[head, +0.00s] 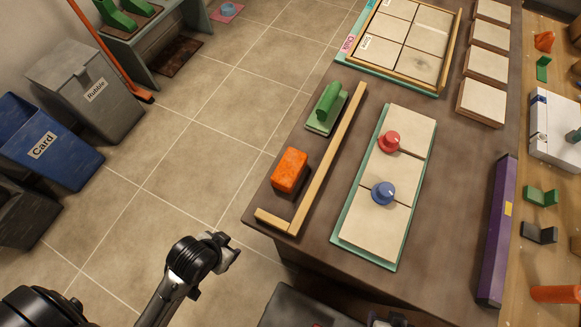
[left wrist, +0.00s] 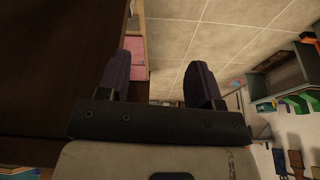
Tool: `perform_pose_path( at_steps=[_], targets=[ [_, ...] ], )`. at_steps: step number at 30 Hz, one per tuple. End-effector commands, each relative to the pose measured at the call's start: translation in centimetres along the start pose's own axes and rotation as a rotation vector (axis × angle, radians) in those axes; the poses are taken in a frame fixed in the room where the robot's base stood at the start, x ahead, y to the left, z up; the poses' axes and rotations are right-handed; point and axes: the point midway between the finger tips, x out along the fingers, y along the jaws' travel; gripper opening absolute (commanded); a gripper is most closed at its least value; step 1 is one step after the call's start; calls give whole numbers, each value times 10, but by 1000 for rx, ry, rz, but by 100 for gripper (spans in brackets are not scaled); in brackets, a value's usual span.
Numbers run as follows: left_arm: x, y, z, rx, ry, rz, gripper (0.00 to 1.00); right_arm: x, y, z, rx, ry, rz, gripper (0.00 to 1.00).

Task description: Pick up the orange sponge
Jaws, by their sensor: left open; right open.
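The orange sponge (head: 290,171), a small block, lies on the brown table near its left edge, beside a wooden strip (head: 328,160). Nothing covers it in the head view, and no gripper touches it. My left arm comes in at the lower left, its end over the floor, left of the table's near corner. In the left wrist view my left gripper (left wrist: 160,75) is open, with nothing between its dark fingers; the sponge cannot be made out there. My right gripper (head: 388,320) shows only partly at the bottom edge of the head view, open, well away from the sponge.
A green-handled float (head: 327,108) stands behind the sponge. To the right, a green board (head: 372,228) bears tiles with a red knob (head: 389,141) and a blue knob (head: 383,191).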

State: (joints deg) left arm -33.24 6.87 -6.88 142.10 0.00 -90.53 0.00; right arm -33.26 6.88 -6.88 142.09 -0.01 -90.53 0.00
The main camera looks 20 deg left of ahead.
Motion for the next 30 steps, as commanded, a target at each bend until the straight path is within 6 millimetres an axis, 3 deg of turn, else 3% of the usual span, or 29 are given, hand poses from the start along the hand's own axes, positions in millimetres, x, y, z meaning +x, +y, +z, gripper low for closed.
perform_pose_path(
  at_steps=[4,13,20,25,30],
  targets=[
    [0,0,0,0,0,0,60,0,0,0,1,0,-1,59],
    [0,0,0,0,0,0,88,0,0,0,1,0,-1,59],
    [-2,0,-1,0,0,0,88,-2,0,-1,1,1,-1,59],
    [-30,-2,-13,2,8,-3,88,-29,1,-9,1,-1,-1,59],
    [-86,-16,-37,40,21,-35,88,-84,3,-27,1,0,0,59]
  ],
)
